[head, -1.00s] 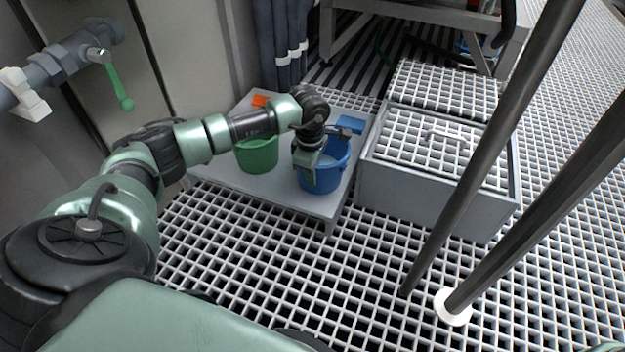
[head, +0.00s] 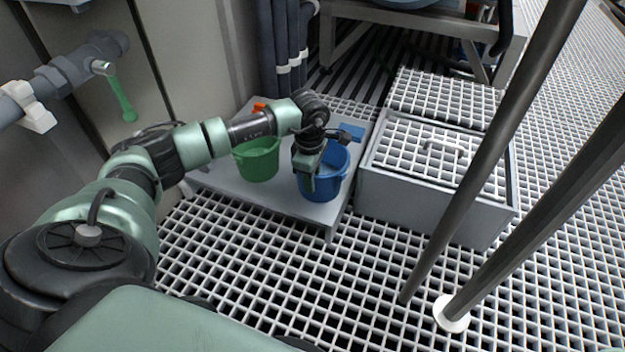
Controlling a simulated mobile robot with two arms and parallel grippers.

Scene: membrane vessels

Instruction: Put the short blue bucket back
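The short blue bucket (head: 330,184) stands upright on a low grey platform (head: 236,195), near its front right corner. My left gripper (head: 308,186) points down at the bucket's left front rim and overlaps it in the head view. The fingertips are small and dark here, and I cannot tell whether they are closed on the rim. My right gripper is not in view.
A green bucket (head: 257,164) stands left of the blue one. Behind them are an orange item (head: 259,106) and a blue flat item (head: 351,132). A grey box with a grating lid (head: 408,200) stands close on the right. Dark posts (head: 489,150) rise further right.

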